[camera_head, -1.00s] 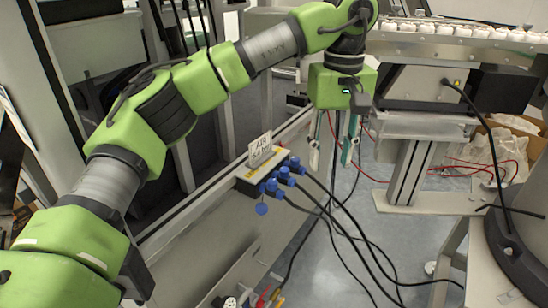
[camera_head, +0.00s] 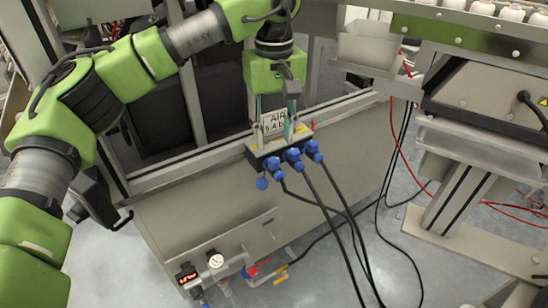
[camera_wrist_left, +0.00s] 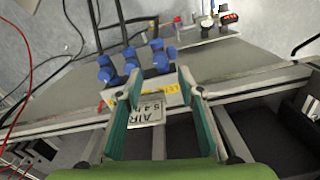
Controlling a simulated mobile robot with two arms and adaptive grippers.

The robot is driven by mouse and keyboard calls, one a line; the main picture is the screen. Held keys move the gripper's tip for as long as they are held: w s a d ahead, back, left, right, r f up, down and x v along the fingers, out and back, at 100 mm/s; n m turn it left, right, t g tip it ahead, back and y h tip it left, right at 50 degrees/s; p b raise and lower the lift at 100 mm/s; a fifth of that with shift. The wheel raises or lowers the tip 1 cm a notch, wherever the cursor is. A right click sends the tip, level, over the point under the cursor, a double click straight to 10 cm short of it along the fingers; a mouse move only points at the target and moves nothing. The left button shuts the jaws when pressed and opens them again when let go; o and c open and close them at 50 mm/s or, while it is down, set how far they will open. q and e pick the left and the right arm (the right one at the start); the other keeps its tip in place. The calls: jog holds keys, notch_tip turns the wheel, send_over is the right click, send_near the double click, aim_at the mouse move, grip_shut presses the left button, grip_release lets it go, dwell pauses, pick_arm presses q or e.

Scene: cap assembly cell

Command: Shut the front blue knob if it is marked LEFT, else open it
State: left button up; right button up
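A dark valve block (camera_head: 253,156) with several blue knobs sits on top of the grey cabinet. Its blue knobs (camera_head: 293,157) face the front, and cables hang down below them. They also show in the wrist view (camera_wrist_left: 131,57). I cannot tell which knob is the front one, and I can read no LEFT mark. My left gripper (camera_head: 274,131) is above the block, fingers down and open. A white AIR sign (camera_head: 273,122) stands on the block and appears between the fingers; in the wrist view the fingers (camera_wrist_left: 159,84) show apart, with no visible grip on it. My right gripper is not in view.
A round gauge (camera_head: 216,260), a red digital display (camera_head: 187,276) and red and yellow valve levers (camera_head: 283,269) are low on the cabinet front. A conveyor frame (camera_head: 455,35) stands at right. Black cables (camera_head: 345,220) hang in front of the cabinet.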

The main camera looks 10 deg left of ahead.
aim_at(274, 160)
pick_arm(q)
notch_tip(274, 160, down, 6)
jog(key=shift+f+b, duration=0.2)
jog(key=shift+b, duration=0.2)
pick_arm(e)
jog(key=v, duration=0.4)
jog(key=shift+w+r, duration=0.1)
pick_arm(q)
grip_shut()
